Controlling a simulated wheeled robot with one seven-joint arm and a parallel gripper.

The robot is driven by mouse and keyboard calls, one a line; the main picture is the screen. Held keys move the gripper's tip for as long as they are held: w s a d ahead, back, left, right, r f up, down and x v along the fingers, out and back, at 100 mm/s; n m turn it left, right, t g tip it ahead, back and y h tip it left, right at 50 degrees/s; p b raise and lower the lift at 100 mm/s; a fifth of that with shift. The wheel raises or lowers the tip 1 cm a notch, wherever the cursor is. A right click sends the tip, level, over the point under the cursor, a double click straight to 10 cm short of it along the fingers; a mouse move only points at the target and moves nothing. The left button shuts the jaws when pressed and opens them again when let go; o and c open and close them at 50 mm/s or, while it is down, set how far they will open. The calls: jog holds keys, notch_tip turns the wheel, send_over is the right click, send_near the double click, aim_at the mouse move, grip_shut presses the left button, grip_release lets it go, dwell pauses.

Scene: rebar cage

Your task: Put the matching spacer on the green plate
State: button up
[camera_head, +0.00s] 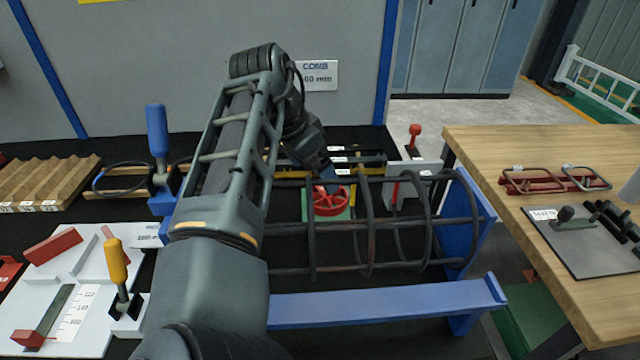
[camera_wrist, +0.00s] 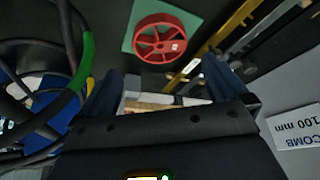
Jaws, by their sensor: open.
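A red spoked wheel spacer (camera_head: 331,204) lies flat on the small green plate (camera_head: 308,206), beyond the rebar cage (camera_head: 400,238). In the wrist view, the red spacer (camera_wrist: 163,40) sits on the green plate (camera_wrist: 193,17), with a small white label too small to read. My gripper (camera_head: 327,180) is just above and behind the spacer in the head view. In the wrist view, my gripper (camera_wrist: 165,82) has its two blue fingers spread apart with nothing between them. The spacer is clear of both fingers there. My arm hides part of the cage and bench.
A sign (camera_wrist: 296,128) reads COMB 100 mm. Dark cage rings with a green band (camera_wrist: 87,60) are close left of my gripper in the wrist view. A blue frame (camera_head: 385,305), a red-handled clamp (camera_head: 414,135) and a wooden table (camera_head: 560,250) stand right.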

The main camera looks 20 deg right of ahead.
jog(key=shift+v, duration=1.85)
